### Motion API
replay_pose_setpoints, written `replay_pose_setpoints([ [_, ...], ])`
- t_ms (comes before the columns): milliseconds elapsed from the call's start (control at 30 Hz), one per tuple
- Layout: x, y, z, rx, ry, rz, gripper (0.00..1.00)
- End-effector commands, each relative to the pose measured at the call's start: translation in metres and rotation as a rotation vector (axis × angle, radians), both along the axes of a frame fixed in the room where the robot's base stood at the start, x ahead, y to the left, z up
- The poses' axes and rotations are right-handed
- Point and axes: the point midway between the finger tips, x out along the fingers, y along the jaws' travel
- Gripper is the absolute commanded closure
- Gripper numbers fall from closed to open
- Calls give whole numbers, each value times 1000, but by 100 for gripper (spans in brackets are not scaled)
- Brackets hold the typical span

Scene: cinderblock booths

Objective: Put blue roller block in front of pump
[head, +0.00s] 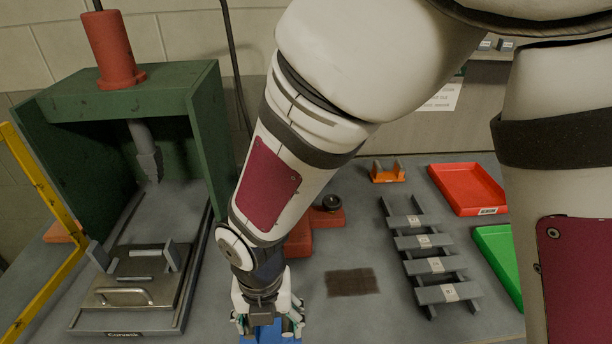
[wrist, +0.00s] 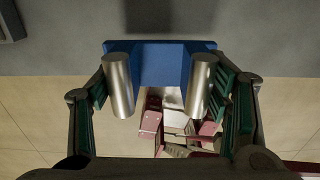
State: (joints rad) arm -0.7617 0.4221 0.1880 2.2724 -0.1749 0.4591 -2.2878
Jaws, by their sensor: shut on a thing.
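My gripper (head: 268,312) points down near the front edge of the table. It is shut on the blue roller block (head: 262,334), which is cut off by the bottom edge of the head view. In the wrist view, the blue roller block (wrist: 155,62) sits between the fingers, with two shiny metal rollers (wrist: 118,85) on it. A red unit (head: 325,217) with a black round part, likely the pump, stands behind my arm and is partly hidden. A dark brown patch (head: 352,282) lies on the table in front of it, to the right of my gripper.
A green press frame (head: 205,120) with a metal plate (head: 125,290) and a yellow rail (head: 45,200) stands left. To the right are a grey rack (head: 425,250), an orange holder (head: 387,172), a red tray (head: 468,187) and a green tray (head: 497,262). Table around the brown patch is clear.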

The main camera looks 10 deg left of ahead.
Motion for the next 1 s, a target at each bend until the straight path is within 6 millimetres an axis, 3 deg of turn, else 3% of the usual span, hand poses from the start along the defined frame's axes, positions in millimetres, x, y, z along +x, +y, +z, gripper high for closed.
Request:
replay_pose_setpoints([
  [100, 25, 2, -3, 3, -3, -3, 92],
  [300, 45, 2, -4, 2, -1, 0, 92],
  [467, 48, 2, -6, 1, -1, 0, 92],
  [800, 48, 2, -39, 0, 0, 0, 92],
  [1000, 47, 2, -39, 2, -1, -1, 92],
])
